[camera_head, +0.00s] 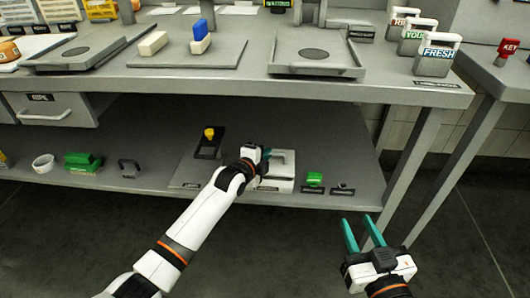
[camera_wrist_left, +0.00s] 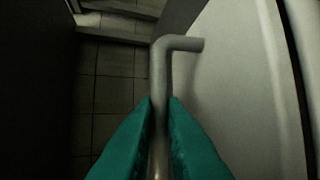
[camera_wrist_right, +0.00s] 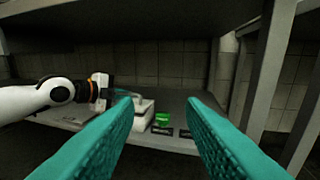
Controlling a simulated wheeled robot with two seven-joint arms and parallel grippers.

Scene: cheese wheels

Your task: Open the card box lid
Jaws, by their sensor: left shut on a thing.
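The card box (camera_head: 284,170) is a pale, low box on the lower shelf in the head view. It also shows in the right wrist view (camera_wrist_right: 145,109), partly hidden by my right finger. My left gripper (camera_head: 266,154) is at the box, shut on a grey bent handle bar (camera_wrist_left: 160,72) that stands between its teal fingers in the left wrist view. The pale lid surface (camera_wrist_left: 228,85) is beside the bar. I cannot tell whether the lid is raised. My right gripper (camera_head: 360,221) is open and empty, in front of the shelf and right of the box.
On the lower shelf (camera_head: 140,205), a green item (camera_head: 315,179) sits right of the box, and a dark plate with a yellow knob (camera_head: 209,134) behind left. The tabletop (camera_head: 400,88) overhangs it; a table leg (camera_head: 435,175) stands at right. Floor in front is clear.

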